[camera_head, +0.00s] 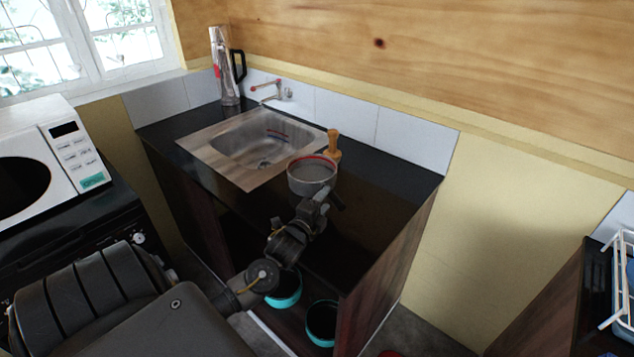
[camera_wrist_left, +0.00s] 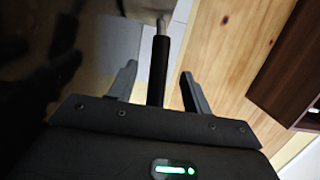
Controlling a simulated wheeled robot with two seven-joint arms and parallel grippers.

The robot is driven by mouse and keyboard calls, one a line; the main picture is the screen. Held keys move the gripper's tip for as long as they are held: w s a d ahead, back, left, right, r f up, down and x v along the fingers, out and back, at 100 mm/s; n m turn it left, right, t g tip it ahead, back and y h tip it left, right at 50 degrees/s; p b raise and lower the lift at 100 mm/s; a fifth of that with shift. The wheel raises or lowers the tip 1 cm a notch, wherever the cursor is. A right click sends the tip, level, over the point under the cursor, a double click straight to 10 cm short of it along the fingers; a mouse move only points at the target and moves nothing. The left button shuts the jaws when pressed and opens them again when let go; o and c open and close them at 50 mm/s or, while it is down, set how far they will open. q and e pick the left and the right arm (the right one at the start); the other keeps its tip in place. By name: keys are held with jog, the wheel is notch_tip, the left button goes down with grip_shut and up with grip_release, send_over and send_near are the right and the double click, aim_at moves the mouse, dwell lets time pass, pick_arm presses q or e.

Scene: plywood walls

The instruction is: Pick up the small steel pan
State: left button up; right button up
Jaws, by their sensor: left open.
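In the left wrist view, a black handle (camera_wrist_left: 160,80) with a steel end stands between the two spread fingers of my left gripper (camera_wrist_left: 158,68). The fingers are open, with gaps on both sides of the handle. My right gripper is not in view.
A wooden mill-like object (camera_head: 334,145) stands right behind the pan. The sink (camera_head: 225,170) with its tap (camera_head: 268,92) and a steel flask (camera_head: 224,70) are left and behind. Teal-rimmed pots (camera_head: 285,290) sit in the open cabinet below. The counter's right end is clear.

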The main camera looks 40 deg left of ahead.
aim_at(321, 186)
pick_arm(q)
jog(key=shift+w+a+r, duration=0.1)
jog(key=p+x, duration=0.1)
jog(key=x, duration=0.1)
jog(key=p+x, duration=0.1)
jog(key=x, duration=0.2)
jog(key=shift+a+f, duration=0.15)
jog(key=shift+f, duration=0.05)
jog(key=shift+c, duration=0.4)
grip_shut()
jog(key=shift+a+r, duration=0.1)
jog(key=shift+r, duration=0.05)
dwell(0.6)
